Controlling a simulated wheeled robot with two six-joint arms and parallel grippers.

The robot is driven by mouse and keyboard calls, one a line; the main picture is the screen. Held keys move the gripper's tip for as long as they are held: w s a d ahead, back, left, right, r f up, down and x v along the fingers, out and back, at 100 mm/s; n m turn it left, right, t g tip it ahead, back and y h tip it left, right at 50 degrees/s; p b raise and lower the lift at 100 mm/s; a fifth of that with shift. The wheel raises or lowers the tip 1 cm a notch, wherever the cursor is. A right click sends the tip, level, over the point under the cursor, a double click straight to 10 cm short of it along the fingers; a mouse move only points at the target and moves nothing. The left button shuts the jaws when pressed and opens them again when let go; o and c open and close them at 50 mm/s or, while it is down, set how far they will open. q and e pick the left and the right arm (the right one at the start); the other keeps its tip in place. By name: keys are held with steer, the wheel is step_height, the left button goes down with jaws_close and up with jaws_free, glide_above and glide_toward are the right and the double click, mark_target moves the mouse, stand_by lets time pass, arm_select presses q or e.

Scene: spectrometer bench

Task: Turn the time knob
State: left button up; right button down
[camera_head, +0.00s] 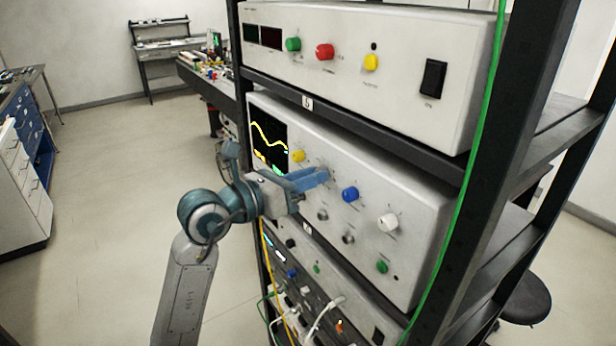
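The middle instrument (400,242) has a dark screen (268,135) with a yellow trace. Its front carries a yellow knob (298,156), a blue knob (350,194), a white knob (388,222) and a green knob (382,267). Their labels are too small to read, so I cannot tell which is the time knob. My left gripper (322,176) has its blue fingers at the panel, between the yellow and blue knobs. The fingers cover the panel there, so a knob between them cannot be seen. Whether they are open or shut is unclear. My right gripper is out of view.
Above, another instrument (400,90) has green, red and yellow knobs and a black switch (433,78). Below is a lower unit (300,275) with cables. Dark rack posts and a green cable (470,180) stand at right.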

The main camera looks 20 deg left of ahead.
arm_select(q)
jaws_close()
steer(key=shift+m+b, duration=4)
steer(key=shift+b, duration=0.4)
steer(key=o, duration=0.8)
jaws_free()
steer(key=shift+s, duration=0.1)
